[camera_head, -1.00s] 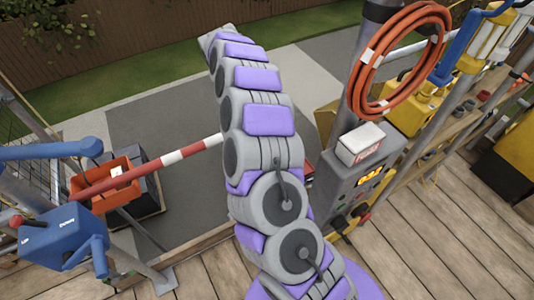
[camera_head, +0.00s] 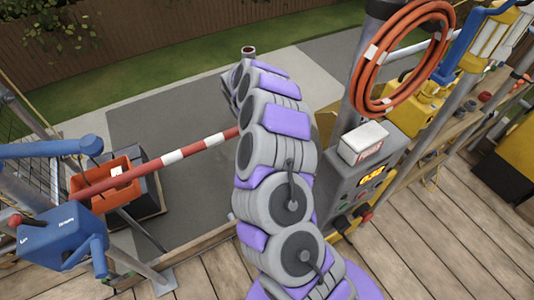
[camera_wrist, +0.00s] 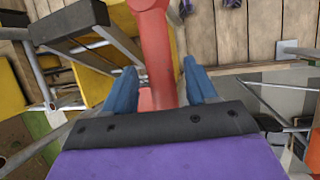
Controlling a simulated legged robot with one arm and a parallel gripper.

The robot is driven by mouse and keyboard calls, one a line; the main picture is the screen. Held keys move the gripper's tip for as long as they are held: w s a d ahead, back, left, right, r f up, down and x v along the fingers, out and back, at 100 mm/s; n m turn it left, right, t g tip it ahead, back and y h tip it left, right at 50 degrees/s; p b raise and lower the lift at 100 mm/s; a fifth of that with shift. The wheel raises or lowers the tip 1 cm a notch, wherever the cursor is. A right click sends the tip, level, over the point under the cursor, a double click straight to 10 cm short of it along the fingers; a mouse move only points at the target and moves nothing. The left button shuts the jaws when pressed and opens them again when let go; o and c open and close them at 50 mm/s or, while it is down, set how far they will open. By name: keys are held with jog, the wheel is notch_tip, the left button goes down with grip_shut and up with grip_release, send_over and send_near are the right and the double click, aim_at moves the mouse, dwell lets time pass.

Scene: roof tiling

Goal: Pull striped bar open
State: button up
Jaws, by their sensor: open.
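The red and white striped bar (camera_head: 172,158) runs across the gap in the head view, from the orange tray side at left to behind my arm. Its right end is hidden by my arm. In the wrist view a plain red bar (camera_wrist: 156,50) passes between the two blue fingers of my gripper (camera_wrist: 160,72). It looks like part of the striped bar, but no white band shows there. The fingers are apart, one on each side of it. I cannot tell whether either touches it. The head view hides my gripper behind the arm.
A blue lever box (camera_head: 62,235) and an orange tray (camera_head: 107,182) stand at left. A grey control box (camera_head: 362,185) with a post and an orange hose coil (camera_head: 398,60) stands right of my arm. Wooden decking (camera_head: 440,240) lies in front; grey paving lies beyond the bar.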

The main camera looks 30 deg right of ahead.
jog(key=shift+c, duration=0.2)
grip_shut()
jog(key=shift+a, duration=0.1)
dwell(0.4)
jog(key=w+a+m+y+p, duration=0.2)
jog(key=w+a+m, duration=0.2)
jog(key=a+m, duration=0.2)
jog(key=w+a+m+y+p, duration=0.2)
jog(key=w+a+m+y, duration=0.1)
jog(key=a+m, duration=0.3)
jog(key=shift+w+a, duration=0.45)
jog(key=shift+a, duration=0.55)
